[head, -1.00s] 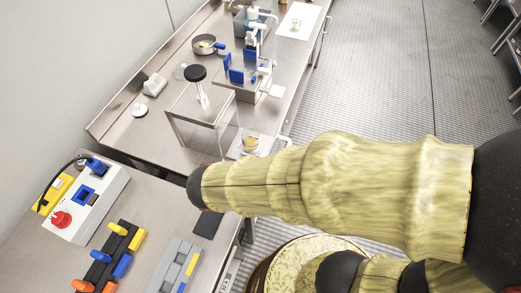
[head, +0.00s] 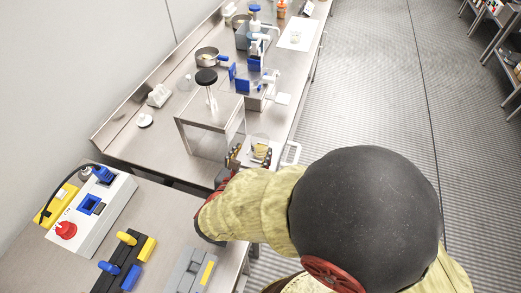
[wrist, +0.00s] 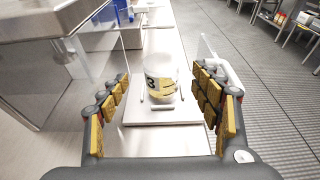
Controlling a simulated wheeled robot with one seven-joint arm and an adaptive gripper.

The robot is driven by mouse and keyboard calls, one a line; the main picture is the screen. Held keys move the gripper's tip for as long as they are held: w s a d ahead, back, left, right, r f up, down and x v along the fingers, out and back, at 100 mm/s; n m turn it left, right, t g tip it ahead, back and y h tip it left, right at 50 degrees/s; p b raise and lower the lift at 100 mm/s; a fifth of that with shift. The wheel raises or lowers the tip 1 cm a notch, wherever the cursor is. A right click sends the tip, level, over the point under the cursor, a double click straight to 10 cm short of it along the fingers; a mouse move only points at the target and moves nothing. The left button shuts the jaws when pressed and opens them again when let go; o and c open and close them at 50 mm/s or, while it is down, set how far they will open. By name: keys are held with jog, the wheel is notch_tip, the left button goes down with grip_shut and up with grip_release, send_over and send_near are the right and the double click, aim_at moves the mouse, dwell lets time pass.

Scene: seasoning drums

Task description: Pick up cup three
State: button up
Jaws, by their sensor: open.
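The clear cup (wrist: 160,78) stands upright on a white square platform (wrist: 135,115) in the wrist view. It has a dark mark like a 3 on its side and yellowish contents low down. My gripper (wrist: 161,92) is open, with one padded finger to the left and one to the right of the cup. The cup appears ahead of the palm, between the finger lines, with visible gaps on both sides. In the head view the cup (head: 260,147) is small and partly hidden beside my gripper (head: 247,157).
A clear-walled metal stand (head: 208,108) with a black-topped piece is left of the cup. Further back are a blue-clamped device (head: 252,85) and a pan (head: 207,54). A control box (head: 92,213) is at the near left. Open floor lies right of the bench.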

aim_at(262, 137)
jog(key=shift+b+x, duration=0.3)
jog(key=shift+x, duration=0.9)
jog(key=b+x, duration=0.2)
jog(key=x, duration=0.2)
jog(key=shift+d+f, duration=0.15)
jog(key=shift+f, duration=0.05)
jog(key=shift+w+d, duration=0.1)
jog(key=shift+w, duration=0.3)
jog(key=c, duration=0.3)
jog(key=c, duration=1.1)
jog(key=shift+r, duration=0.1)
